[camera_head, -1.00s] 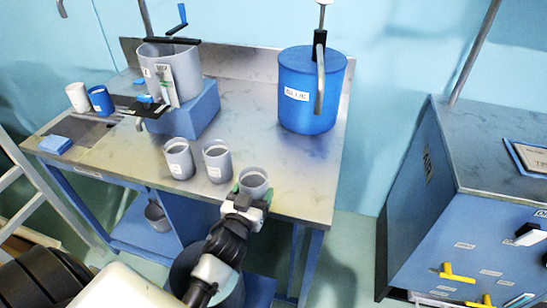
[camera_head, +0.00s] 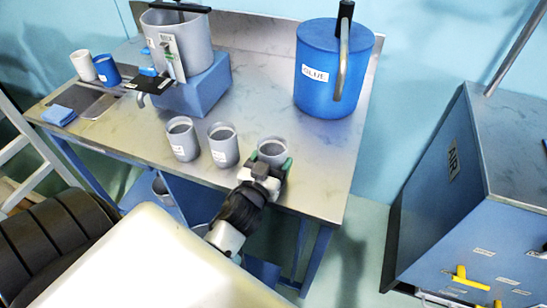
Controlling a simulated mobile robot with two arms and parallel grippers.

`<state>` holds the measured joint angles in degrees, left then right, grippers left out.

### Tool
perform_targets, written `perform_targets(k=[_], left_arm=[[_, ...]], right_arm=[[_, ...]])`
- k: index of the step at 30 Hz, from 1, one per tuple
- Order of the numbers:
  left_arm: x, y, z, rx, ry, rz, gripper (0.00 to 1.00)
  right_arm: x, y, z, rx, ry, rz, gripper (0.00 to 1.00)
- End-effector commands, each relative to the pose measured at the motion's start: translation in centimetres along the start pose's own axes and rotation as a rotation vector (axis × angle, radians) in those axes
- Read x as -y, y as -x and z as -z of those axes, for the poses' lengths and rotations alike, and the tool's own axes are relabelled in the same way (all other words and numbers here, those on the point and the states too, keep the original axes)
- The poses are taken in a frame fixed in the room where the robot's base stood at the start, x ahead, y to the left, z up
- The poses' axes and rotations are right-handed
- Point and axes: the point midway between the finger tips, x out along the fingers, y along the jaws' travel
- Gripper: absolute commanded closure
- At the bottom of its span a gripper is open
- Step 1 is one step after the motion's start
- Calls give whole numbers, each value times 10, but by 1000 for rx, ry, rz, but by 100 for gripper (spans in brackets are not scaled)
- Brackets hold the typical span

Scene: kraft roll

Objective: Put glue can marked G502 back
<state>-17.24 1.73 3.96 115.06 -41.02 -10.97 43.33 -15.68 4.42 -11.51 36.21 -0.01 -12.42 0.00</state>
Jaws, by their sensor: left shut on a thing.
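My left gripper (camera_head: 268,172) is shut on a grey can (camera_head: 272,148) near the front right of the steel table (camera_head: 315,190). The can is upright, and its front is hidden by the gripper, so I cannot read its label. I cannot tell whether it touches the table top. Two similar grey cans stand upright to its left: a middle can (camera_head: 223,146) and a left can (camera_head: 182,139). Both have small white labels too small to read. My right gripper is not in view.
A blue glue drum (camera_head: 325,90) stands at the back right. A grey pot (camera_head: 190,45) sits on a blue block (camera_head: 205,92). White (camera_head: 82,66) and blue (camera_head: 104,70) cups and a blue cloth (camera_head: 59,115) are at left. A blue cabinet (camera_head: 440,210) stands right.

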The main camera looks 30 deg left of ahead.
Motion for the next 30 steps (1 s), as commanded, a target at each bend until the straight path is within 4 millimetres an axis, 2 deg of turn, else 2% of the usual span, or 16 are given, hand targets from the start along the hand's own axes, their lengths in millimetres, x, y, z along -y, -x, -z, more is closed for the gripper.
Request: perform_targets(k=[3,4,8,19,23,30], left_arm=[[0,0,-4,-1,1,0,57],[0,0,-3,-1,1,0,23],[0,0,-3,-1,0,0,3],[0,2,2,-1,0,-1,2],[0,22,-2,2,3,-1,2],[0,75,-3,3,2,2,2]], right_arm=[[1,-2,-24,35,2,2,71],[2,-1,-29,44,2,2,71],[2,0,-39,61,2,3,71],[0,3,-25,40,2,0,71],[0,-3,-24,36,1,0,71],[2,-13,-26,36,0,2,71]])
